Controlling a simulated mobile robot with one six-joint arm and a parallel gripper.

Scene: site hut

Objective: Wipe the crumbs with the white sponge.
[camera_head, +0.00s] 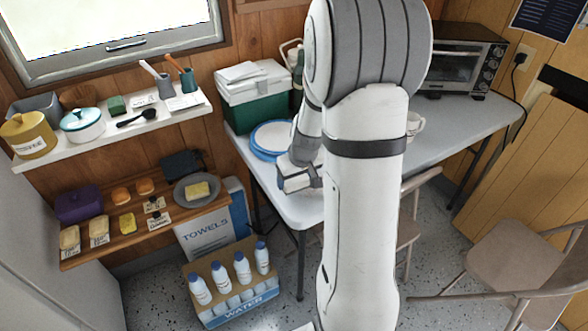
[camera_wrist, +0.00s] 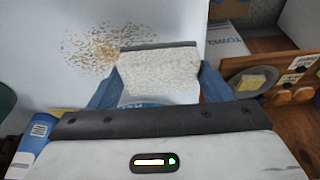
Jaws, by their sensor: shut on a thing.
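In the wrist view my gripper (camera_wrist: 158,77) has its two blue fingers shut on the white sponge (camera_wrist: 160,68), a pale speckled block with a dark grey strip along its far edge. The brown crumbs (camera_wrist: 95,47) lie scattered on the white table (camera_wrist: 60,85), ahead and to the left of the sponge; some are close to its left end. I cannot tell whether the sponge touches the table. In the head view my gripper (camera_head: 297,180) is over the left end of the table (camera_head: 300,213). My arm hides the crumbs there.
A blue-rimmed plate (camera_head: 270,139) and a green box with a white lid (camera_head: 255,95) stand behind the gripper. A toaster oven (camera_head: 455,62) is at the right end. A wooden shelf (camera_head: 140,224) with sponges and a water crate (camera_head: 235,300) are left of the table. Chairs stand right.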

